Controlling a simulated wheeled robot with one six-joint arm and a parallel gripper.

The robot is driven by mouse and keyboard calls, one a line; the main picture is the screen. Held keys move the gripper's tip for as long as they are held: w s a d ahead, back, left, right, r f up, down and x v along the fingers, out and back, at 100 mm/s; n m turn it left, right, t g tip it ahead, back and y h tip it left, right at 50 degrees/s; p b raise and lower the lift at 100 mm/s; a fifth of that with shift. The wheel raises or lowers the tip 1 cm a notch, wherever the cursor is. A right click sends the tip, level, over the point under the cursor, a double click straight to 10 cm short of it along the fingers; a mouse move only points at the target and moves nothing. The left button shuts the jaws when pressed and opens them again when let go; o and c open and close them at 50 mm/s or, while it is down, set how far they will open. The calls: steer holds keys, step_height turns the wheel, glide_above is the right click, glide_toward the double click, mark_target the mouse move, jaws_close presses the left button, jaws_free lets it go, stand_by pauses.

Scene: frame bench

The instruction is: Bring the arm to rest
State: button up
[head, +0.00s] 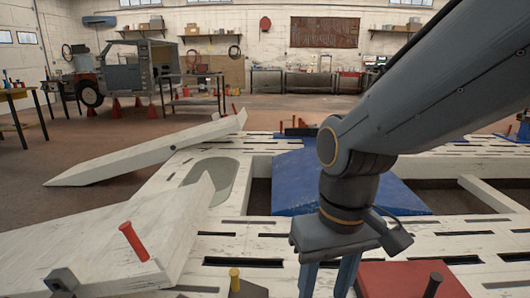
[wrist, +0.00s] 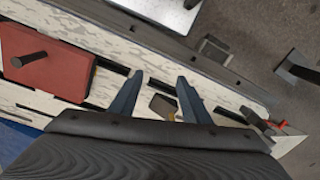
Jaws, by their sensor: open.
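My gripper (head: 330,277) hangs from my arm over the front of the white slotted bench (head: 467,241), pointing down. In the wrist view my gripper (wrist: 158,88) has its two blue-grey fingers spread apart, with nothing held between them. A small dark block with a yellow peg (head: 235,282) is to the left of the fingers in the head view. The dark block also shows between and beyond the fingertips in the wrist view (wrist: 163,105). The fingertips are cut off at the lower edge of the head view.
A red block with a dark peg (head: 400,280) lies right of my gripper. A blue sloped plate (head: 292,182) lies behind it. A red peg (head: 134,241) stands at the left, by white beams (head: 150,151). Open floor (head: 40,215) lies to the left.

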steer(key=d+r+m+p, duration=0.3)
steer(key=d+r+p, duration=0.6)
steer(key=p, duration=1)
steer(key=shift+d+r+h, duration=0.3)
steer(key=shift+r, duration=0.55)
